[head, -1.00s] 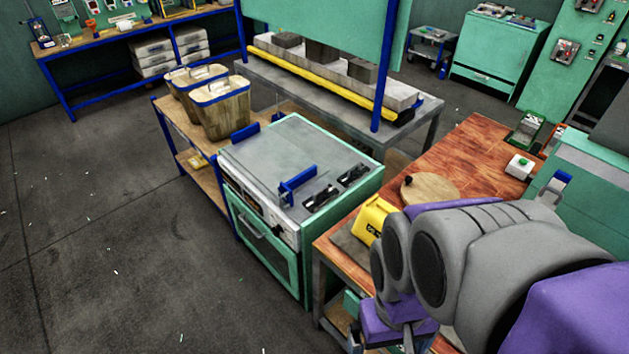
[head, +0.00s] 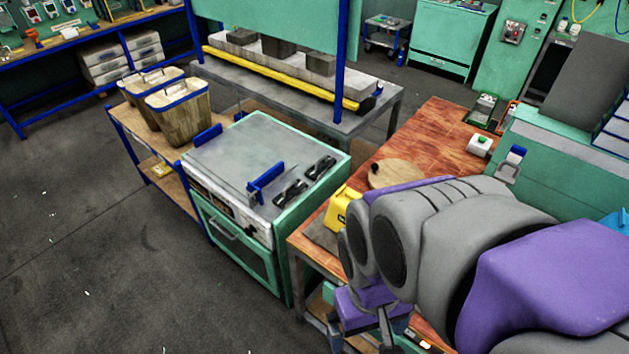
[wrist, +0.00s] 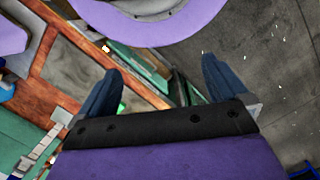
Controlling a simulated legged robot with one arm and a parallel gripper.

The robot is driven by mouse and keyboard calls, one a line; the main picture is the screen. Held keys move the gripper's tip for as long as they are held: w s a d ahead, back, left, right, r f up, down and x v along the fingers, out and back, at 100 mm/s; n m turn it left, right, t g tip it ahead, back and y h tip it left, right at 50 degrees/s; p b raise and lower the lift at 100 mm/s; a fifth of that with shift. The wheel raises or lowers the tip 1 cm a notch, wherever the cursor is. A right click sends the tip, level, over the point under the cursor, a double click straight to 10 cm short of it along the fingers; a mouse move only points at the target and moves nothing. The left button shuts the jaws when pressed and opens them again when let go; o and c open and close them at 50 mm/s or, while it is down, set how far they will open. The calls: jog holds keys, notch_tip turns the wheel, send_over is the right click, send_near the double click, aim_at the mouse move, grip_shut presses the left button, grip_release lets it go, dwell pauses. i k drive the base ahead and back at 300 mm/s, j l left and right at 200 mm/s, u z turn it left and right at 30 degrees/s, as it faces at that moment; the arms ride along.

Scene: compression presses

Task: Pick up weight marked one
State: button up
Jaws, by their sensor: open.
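No weight with a readable "one" shows in either view. In the head view a yellow block with dark, unreadable marks (head: 341,208) sits on the near left part of the red-brown wooden table (head: 432,140), partly hidden by my arm. My gripper (wrist: 160,82) shows in the wrist view with its two dark blue fingers wide apart and nothing between them. Behind the fingers are a table edge, green parts below it and the grey floor. In the head view my arm covers the lower right and its gripper end hangs beside the table's front edge.
A green-framed oven-like machine (head: 262,170) stands left of the table. Wooden bins (head: 178,115) stand on a shelf at left. Grey blocks (head: 278,47) lie on the far bench. Floor at lower left is clear.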

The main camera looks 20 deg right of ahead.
aim_at(291, 191)
jog(key=z, duration=2.95)
jog(key=u, duration=2.8)
jog(key=j+u, duration=0.1)
jog(key=j, duration=0.2)
jog(key=i+j+z, duration=0.1)
jog(key=j+z, duration=0.15)
jog(key=j, duration=0.4)
jog(key=j+z, duration=0.3)
jog(key=j, duration=0.4)
jog(key=i+j+z, duration=0.25)
jog(key=i, duration=0.25)
jog(key=i+j+z, duration=0.2)
jog(key=i, duration=0.3)
